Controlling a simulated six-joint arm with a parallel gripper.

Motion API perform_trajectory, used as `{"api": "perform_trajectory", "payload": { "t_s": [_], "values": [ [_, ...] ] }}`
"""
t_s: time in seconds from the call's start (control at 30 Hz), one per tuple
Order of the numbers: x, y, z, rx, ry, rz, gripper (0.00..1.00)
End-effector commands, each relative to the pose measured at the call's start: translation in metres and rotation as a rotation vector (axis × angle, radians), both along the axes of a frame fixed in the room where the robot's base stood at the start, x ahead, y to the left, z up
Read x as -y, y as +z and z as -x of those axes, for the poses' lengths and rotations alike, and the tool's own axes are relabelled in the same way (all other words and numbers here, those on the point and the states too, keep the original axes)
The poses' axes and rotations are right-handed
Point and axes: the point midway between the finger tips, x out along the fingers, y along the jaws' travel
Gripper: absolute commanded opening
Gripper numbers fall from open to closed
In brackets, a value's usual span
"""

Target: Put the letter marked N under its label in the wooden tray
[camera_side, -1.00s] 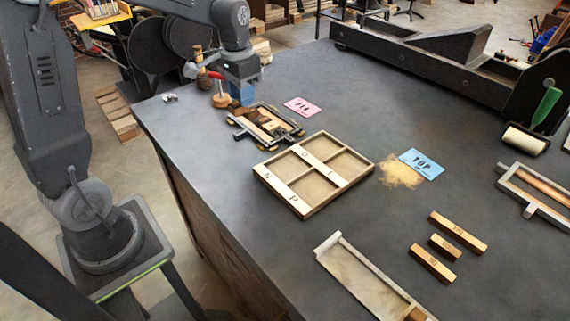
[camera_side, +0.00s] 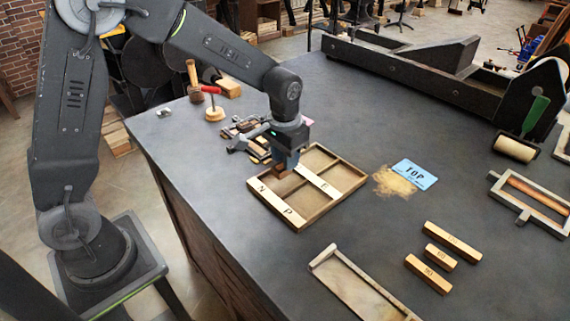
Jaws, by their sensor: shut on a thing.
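The wooden tray (camera_side: 331,208) lies on the dark table, with its compartments beside pale label strips. The N label (camera_side: 263,188) is at its left corner, with P (camera_side: 287,211) and E (camera_side: 325,184) also visible; my gripper hides part of the middle strip. My gripper (camera_side: 287,163) points down over the tray's left half, close to the N label. It is shut on a small dark brown letter block (camera_side: 279,172). The block's mark cannot be read. I cannot tell whether the block touches the tray.
Behind my gripper lies a frame with loose blocks (camera_side: 254,150), partly hidden. A blue TOP card (camera_side: 414,173) and tan powder (camera_side: 393,181) lie to the right. Several wooden bars (camera_side: 440,255) and a long shallow tray (camera_side: 352,284) lie in front.

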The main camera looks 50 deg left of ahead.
Motion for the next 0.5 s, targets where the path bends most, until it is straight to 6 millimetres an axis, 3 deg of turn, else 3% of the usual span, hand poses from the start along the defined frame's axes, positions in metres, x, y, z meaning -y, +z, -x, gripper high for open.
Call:
{"api": "perform_trajectory", "payload": {
  "t_s": [0.2,0.5],
  "values": [
    [0.0,-0.026,0.001,-0.002,0.0,0.0,0.0],
    [-0.001,-0.027,0.001,-0.001,0.0,0.0,0.0]
  ]
}}
